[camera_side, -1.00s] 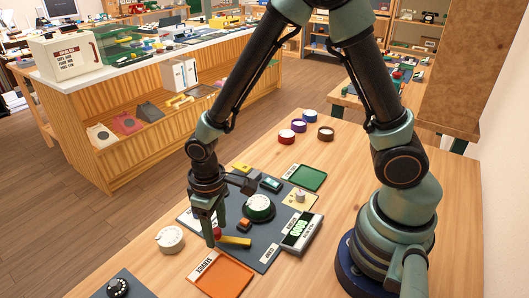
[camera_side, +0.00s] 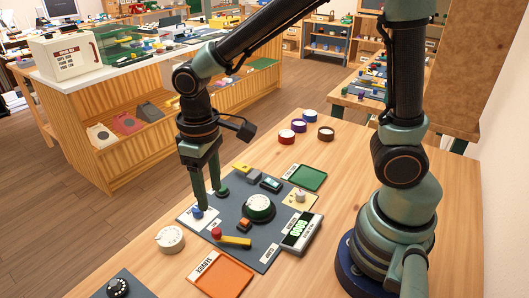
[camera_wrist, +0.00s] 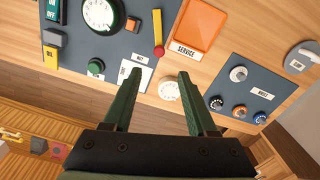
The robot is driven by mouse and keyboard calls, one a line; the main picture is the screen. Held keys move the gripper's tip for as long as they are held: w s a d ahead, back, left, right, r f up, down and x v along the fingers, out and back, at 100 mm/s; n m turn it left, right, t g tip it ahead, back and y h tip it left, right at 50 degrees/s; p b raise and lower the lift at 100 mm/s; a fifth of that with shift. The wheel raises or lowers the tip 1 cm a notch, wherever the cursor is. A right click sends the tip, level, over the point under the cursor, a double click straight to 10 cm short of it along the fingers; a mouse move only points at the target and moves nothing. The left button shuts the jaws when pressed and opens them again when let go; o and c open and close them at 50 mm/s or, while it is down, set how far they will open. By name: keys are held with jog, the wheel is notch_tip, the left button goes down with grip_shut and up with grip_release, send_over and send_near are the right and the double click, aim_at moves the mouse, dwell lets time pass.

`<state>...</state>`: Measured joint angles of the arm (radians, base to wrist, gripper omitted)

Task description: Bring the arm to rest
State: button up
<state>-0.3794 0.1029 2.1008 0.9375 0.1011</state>
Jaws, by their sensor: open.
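My gripper (camera_side: 208,200) is open and empty, hanging fingers down over the left edge of the dark grey phone panel (camera_side: 226,226). In the side view its fingertips overlap a blue knob (camera_side: 197,212) and come close to a green knob (camera_side: 222,191); I cannot tell the exact height. In the wrist view the gripper (camera_wrist: 158,73) has its two fingers wide apart with nothing between them but table and a white dial below. My upper arm is raised and reaches to the left.
The panel bears a green-rimmed dial (camera_side: 258,207), a yellow lever with a red ball (camera_side: 235,241) and a grey display box (camera_side: 302,232). An orange tray (camera_side: 222,276), a green tray (camera_side: 307,177) and a loose white dial (camera_side: 170,239) lie around it. Several coloured discs stand behind.

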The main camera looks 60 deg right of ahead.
jog(key=shift+r, duration=0.25)
jog(key=s+d+r+m+t, duration=0.3)
jog(key=d+r+t, duration=0.2)
jog(key=d+r, duration=0.5)
jog(key=d, duration=0.3)
jog(key=shift+s+t, duration=0.3)
jog(key=shift+s, duration=0.1)
